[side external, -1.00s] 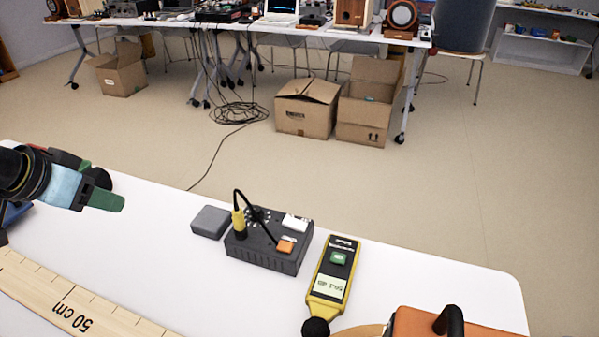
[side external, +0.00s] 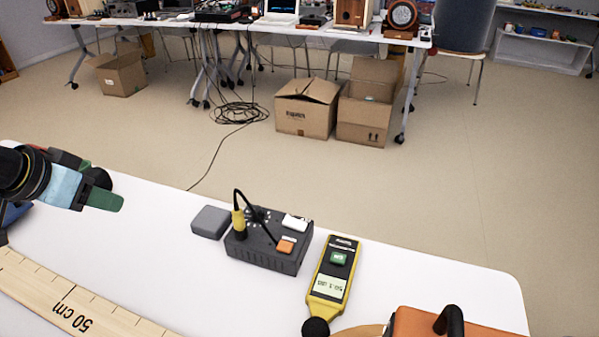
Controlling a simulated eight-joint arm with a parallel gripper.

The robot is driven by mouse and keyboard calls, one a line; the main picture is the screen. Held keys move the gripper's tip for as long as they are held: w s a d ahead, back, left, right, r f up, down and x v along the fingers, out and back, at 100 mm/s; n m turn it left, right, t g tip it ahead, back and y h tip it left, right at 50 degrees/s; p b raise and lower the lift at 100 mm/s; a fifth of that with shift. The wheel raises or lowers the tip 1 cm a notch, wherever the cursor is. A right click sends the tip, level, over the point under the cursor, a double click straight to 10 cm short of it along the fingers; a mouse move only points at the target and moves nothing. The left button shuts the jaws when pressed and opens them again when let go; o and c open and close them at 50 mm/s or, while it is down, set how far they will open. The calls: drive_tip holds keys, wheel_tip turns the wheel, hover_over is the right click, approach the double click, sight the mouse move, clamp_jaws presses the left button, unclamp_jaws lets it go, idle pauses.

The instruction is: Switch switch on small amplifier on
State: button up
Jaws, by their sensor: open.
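The small amplifier (side external: 262,252) is a dark grey box on the white table. A yellow plug (side external: 238,224) with a black cable stands in its top left. An orange switch (side external: 286,246) sits near its front right edge, and a white label or button (side external: 295,222) lies behind it. I cannot tell the switch's position. My gripper (side external: 106,200) is at the left, above the table, with green fingers pointing right toward the amplifier. It is open and apart from the amplifier, with nothing seen in it. From this side the fingers overlap, so the gap between them is hidden.
A grey block (side external: 210,221) lies just left of the amplifier. A yellow sound meter (side external: 331,277) lies to its right. A wooden ruler (side external: 80,305) lies at front left, and an orange case (side external: 440,322) at front right. The table between gripper and grey block is clear.

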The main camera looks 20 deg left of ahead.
drive_tip(key=shift+w+d+r, duration=0.1)
drive_tip(key=shift+r, duration=0.05)
drive_tip(key=shift+c, duration=1.2)
drive_tip(key=shift+w+d+r+g, duration=0.15)
drive_tip(key=shift+w+d+r, duration=0.1)
drive_tip(key=shift+w+r, duration=0.15)
drive_tip(key=shift+w+d+r+g, duration=0.2)
drive_tip(key=shift+w+r, duration=0.1)
drive_tip(key=shift+r, duration=0.2)
clamp_jaws()
drive_tip(key=w+d+r+g, duration=0.3)
drive_tip(key=w+d+r, duration=0.5)
drive_tip(key=w+d, duration=0.3)
drive_tip(key=w+d+f+g, duration=0.1)
drive_tip(key=d+f, duration=0.1)
drive_tip(key=d, duration=0.6)
drive_tip(key=w+d+f+g+y, duration=0.1)
drive_tip(key=d+g, duration=0.1)
drive_tip(key=d, duration=0.6)
drive_tip(key=shift+w+d+f+y, duration=0.3)
drive_tip(key=shift+w+f, duration=0.05)
drive_tip(key=shift+f, duration=0.05)
drive_tip(key=shift+g, duration=0.25)
